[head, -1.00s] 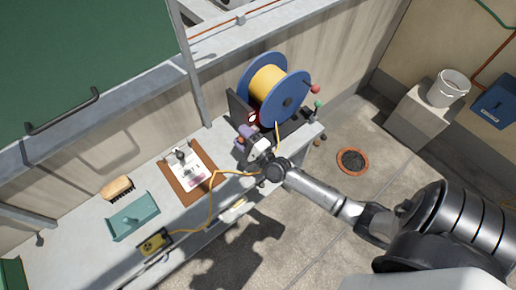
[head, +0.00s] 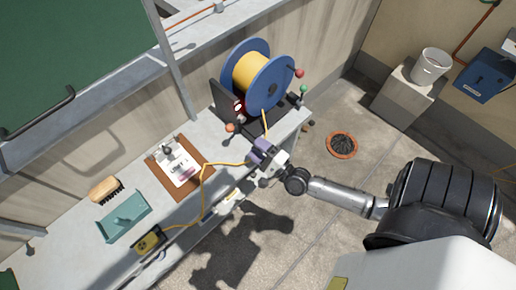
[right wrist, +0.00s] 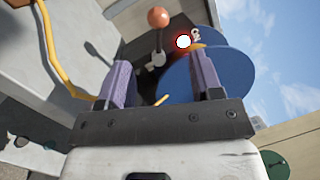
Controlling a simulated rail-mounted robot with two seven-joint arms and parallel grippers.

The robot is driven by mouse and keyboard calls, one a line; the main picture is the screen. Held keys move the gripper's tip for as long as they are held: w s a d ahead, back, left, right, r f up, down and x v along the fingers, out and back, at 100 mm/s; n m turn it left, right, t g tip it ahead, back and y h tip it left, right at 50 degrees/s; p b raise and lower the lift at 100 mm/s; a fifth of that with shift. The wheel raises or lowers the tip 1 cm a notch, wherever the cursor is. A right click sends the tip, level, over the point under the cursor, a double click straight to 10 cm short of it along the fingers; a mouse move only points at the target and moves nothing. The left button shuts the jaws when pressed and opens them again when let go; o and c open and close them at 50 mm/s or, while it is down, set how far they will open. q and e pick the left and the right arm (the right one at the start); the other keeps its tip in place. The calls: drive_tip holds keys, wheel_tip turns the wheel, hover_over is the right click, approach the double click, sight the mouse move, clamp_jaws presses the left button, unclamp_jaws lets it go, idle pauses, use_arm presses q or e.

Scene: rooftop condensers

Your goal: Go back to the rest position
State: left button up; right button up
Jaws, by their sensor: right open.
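My right gripper (head: 258,152) is over the front edge of the bench, just in front of the reel stand. In the right wrist view its two purple fingers (right wrist: 164,88) stand apart with nothing gripped between them. The blue reel (head: 284,92) with yellow cord (head: 250,73) stands at the right end of the bench. The reel also shows in the right wrist view (right wrist: 195,85), behind the fingers. Yellow cord runs from the reel past my right gripper and along the bench to a yellow device (head: 147,241). My left gripper is not in view.
A clipboard (head: 160,172), a brush (head: 105,189) and a teal tray (head: 123,216) lie on the bench (head: 75,235). A white bucket (head: 431,66) sits on a block at the right.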

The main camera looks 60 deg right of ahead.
idle(0.5)
drive_tip(key=s+a+f+n+g+y, duration=0.25)
drive_tip(key=a+f+n+g, duration=0.2)
drive_tip(key=n, duration=0.45)
drive_tip(key=s+a+f+n+g+y, duration=0.1)
drive_tip(key=a+f+n+g+y, duration=0.25)
drive_tip(key=n+g, duration=0.4)
drive_tip(key=s+a+r+n+g+h, duration=0.2)
drive_tip(key=s+r+n, duration=0.15)
drive_tip(key=s, duration=0.25)
drive_tip(key=s+a+r+n+g+h, duration=0.2)
drive_tip(key=s+n, duration=0.2)
drive_tip(key=s, duration=0.3)
wheel_tip(320, 180, up, 27)
drive_tip(key=p, duration=2.6)
drive_tip(key=shift+w+d+f+p, duration=0.2)
drive_tip(key=shift+w+p, duration=0.05)
drive_tip(key=shift+p, duration=0.15)
